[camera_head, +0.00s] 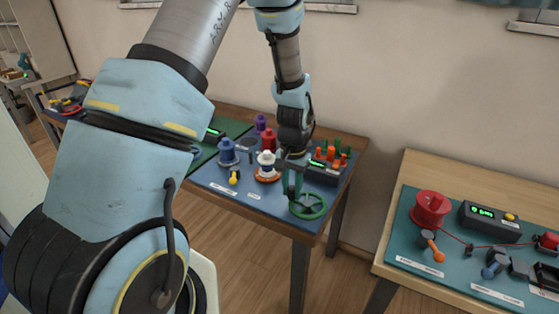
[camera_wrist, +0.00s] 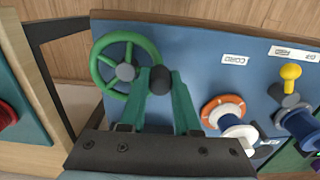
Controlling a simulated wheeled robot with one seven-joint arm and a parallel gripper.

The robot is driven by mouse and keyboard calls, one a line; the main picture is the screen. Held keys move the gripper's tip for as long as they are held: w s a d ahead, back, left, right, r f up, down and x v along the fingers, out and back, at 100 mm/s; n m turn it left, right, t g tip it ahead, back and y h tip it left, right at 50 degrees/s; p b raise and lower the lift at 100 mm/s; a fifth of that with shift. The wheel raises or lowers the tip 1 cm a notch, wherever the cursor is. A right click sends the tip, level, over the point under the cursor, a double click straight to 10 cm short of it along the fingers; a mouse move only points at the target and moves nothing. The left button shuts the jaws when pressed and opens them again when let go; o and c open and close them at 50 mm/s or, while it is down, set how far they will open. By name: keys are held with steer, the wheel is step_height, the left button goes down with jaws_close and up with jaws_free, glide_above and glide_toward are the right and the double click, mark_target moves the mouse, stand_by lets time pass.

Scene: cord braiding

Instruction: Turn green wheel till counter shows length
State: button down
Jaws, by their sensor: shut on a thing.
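The green wheel (camera_head: 308,206) lies at the front right corner of the blue board on the middle table. In the wrist view the wheel (camera_wrist: 100,57) shows its rim, spokes and grey hub. My gripper (camera_head: 293,186) is over the wheel's left side, and in the wrist view its green fingers (camera_wrist: 160,84) are shut on the wheel's dark upright handle (camera_wrist: 160,78). The counter, a dark box (camera_head: 322,172) with a green display, stands behind the wheel. My wrist partly hides it, and its digits are too small to read.
Blue, white-orange (camera_head: 267,168), red and purple spools stand left of the gripper, with a yellow-knobbed lever (camera_head: 234,178). Orange and green pegs (camera_head: 332,152) stand behind the counter. A separate table at right holds a red spool (camera_head: 431,208) and another display box (camera_head: 489,220). A gap separates the tables.

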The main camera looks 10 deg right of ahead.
steer(key=c, duration=0.5)
jaws_free()
steer(key=shift+c, duration=0.2)
step_height(320, 180, up, 10)
steer(key=b, duration=0.2)
steer(key=shift+b, duration=0.35)
steer(key=shift+a+r, duration=0.15)
steer(key=shift+r, duration=0.15)
steer(key=s+a+r+n, duration=0.1)
steer(key=a+n, duration=0.1)
steer(key=a, duration=0.6)
steer(key=s+a+r+n+t, duration=0.1)
steer(key=s+a+n, duration=0.1)
steer(key=a, duration=0.6)
steer(key=s+a+r+n, duration=0.1)
steer(key=s+a+n, duration=0.1)
steer(key=a, duration=0.6)
steer(key=shift+a+r+n+t, duration=0.2)
steer(key=shift+r+n+t, duration=0.1)
steer(key=shift+n, duration=0.4)
